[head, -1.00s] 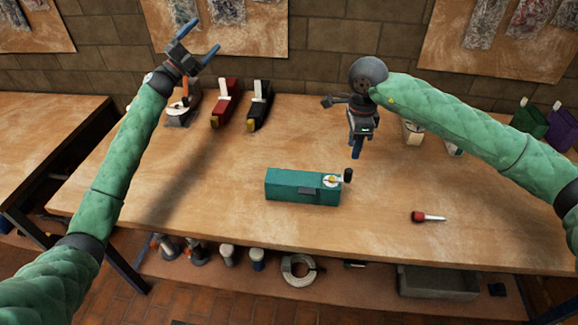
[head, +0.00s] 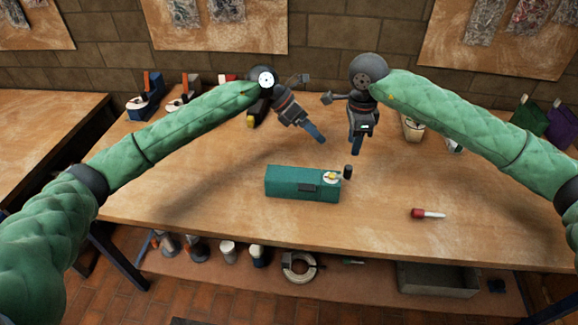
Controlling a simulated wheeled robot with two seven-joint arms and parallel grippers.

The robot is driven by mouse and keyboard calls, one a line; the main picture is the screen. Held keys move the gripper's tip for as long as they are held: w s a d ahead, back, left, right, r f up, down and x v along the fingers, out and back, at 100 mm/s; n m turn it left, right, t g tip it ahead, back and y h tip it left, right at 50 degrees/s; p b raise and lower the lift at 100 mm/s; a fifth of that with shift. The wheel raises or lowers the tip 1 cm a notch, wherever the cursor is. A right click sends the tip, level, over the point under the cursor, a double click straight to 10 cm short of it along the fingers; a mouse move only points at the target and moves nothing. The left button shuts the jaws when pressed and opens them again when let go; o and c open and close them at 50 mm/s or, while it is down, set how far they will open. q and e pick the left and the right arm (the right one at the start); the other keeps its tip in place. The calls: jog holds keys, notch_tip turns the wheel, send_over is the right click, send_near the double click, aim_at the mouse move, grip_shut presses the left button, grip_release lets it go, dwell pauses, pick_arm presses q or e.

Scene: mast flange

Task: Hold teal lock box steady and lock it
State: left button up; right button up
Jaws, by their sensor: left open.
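The teal lock box (head: 285,182) lies on the middle of the workbench. It has a dark patch on its front, a white round plate with a yellow part (head: 331,178) on its top right, and a black knob (head: 348,171) at its right end. My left gripper (head: 316,134) is above and behind the box, angled down to the right, open and apart from it. My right gripper (head: 357,145) points down behind the box's right end, also apart from it. Its fingers are seen edge-on, so their gap cannot be told.
A red-handled screwdriver (head: 428,213) lies to the right of the box on the workbench (head: 225,215). Green (head: 529,116) and purple (head: 560,123) bins stand at the far right. Hand tools line the back left, partly behind my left arm.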

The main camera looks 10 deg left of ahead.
aim_at(289, 174)
pick_arm(q)
jog(key=s+f+y, duration=0.1)
jog(key=s+f+m+y, duration=0.1)
jog(key=f, duration=0.1)
jog(key=a+f+m+y, duration=0.1)
jog(key=f+y, duration=0.1)
jog(key=shift+s+f, duration=0.15)
jog(key=shift+s, duration=0.25)
jog(key=a+f+m+y, duration=0.1)
jog(key=s+a+f+m+y, duration=0.1)
jog(key=a+f+y, duration=0.1)
jog(key=s+a+f+t+y, duration=0.1)
jog(key=a+f+y, duration=0.1)
jog(key=shift+f+m, duration=0.25)
jog(key=shift+m, duration=0.15)
jog(key=shift+f, duration=3.8)
jog(key=shift+s, duration=0.1)
